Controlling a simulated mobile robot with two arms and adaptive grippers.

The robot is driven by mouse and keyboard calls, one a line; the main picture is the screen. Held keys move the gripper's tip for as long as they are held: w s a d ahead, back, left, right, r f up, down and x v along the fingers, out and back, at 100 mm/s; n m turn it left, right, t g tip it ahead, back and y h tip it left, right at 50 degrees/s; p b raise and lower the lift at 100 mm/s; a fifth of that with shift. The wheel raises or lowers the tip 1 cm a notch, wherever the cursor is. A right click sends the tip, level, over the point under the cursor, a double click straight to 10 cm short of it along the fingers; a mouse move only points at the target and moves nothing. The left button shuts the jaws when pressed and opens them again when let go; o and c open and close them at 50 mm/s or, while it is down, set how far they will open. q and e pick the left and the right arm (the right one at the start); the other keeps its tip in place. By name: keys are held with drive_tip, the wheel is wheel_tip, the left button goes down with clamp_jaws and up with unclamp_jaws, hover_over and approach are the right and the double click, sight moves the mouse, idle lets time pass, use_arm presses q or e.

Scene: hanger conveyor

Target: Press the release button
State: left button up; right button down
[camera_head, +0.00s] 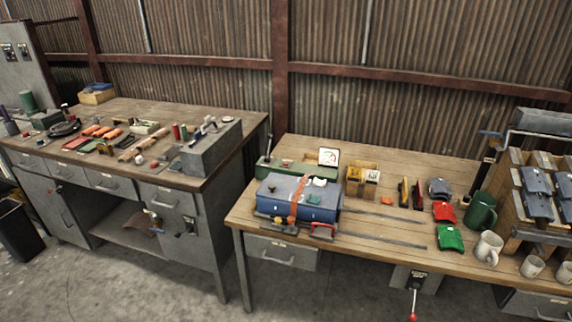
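I cannot make out a clearly marked release button in the head view. Candidate fittings are small: a dark switch box (186,228) on the front of the left bench, a lever with a red knob (413,291) under the right bench, and a wall cabinet (15,52) with dark switches at the upper left. A blue-grey case (322,208) with an orange strap lies on the right bench (395,240), with small red and dark parts at its front edge. Neither of my grippers is in view.
The left bench (240,140) holds a grey block (212,148) and several small tools. The right bench also has a gauge (329,156), a green mug (481,211), a white mug (488,248) and a wooden rack (510,205) of grey pieces. Floor shows between the benches.

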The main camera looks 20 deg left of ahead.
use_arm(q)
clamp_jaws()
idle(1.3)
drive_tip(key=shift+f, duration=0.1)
